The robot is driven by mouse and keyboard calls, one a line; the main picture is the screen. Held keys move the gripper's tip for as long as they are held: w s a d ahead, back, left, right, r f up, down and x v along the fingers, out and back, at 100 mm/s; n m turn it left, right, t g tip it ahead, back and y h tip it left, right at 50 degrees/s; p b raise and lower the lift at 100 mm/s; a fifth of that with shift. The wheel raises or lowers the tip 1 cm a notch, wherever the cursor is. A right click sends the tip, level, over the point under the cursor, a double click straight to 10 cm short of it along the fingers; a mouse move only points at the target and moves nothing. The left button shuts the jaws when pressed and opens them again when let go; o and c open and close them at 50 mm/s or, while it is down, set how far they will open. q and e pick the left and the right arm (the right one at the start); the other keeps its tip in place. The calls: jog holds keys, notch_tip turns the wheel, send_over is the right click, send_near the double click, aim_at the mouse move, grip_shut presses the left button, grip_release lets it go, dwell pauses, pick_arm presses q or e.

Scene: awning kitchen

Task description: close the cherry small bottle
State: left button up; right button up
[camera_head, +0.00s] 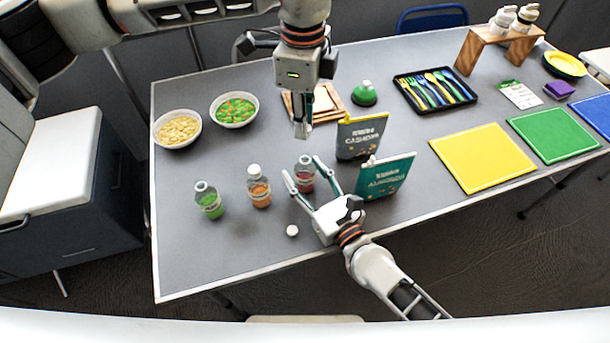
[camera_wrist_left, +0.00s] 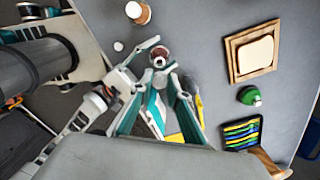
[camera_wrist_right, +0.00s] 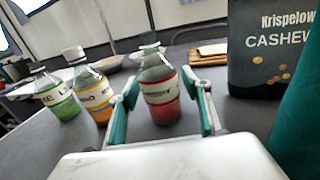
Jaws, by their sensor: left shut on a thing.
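The cherry small bottle (camera_head: 305,177), clear with red contents and a pale label, stands upright on the grey table. Its neck looks uncapped in the right wrist view (camera_wrist_right: 160,92). My right gripper (camera_head: 302,172) is open, with one finger on each side of the bottle; contact is not visible. My left gripper (camera_head: 302,132) is above the bottle, pointing down, its fingers shut on a small white cap (camera_wrist_left: 159,62). The cap is mostly hidden by the fingertips in the head view. In the left wrist view it appears over the red bottle.
A lime bottle (camera_head: 209,201) and a capped orange bottle (camera_head: 259,188) stand to the left. A loose white cap (camera_head: 292,230) lies near the front. Cashew (camera_head: 361,138) and almond (camera_head: 384,178) packages stand close on the right. Two bowls (camera_head: 178,129) (camera_head: 234,110) are behind.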

grip_shut()
pick_arm(q)
jog(key=shift+f, duration=2.5)
jog(key=shift+f, duration=0.9)
jog(key=shift+f, duration=0.6)
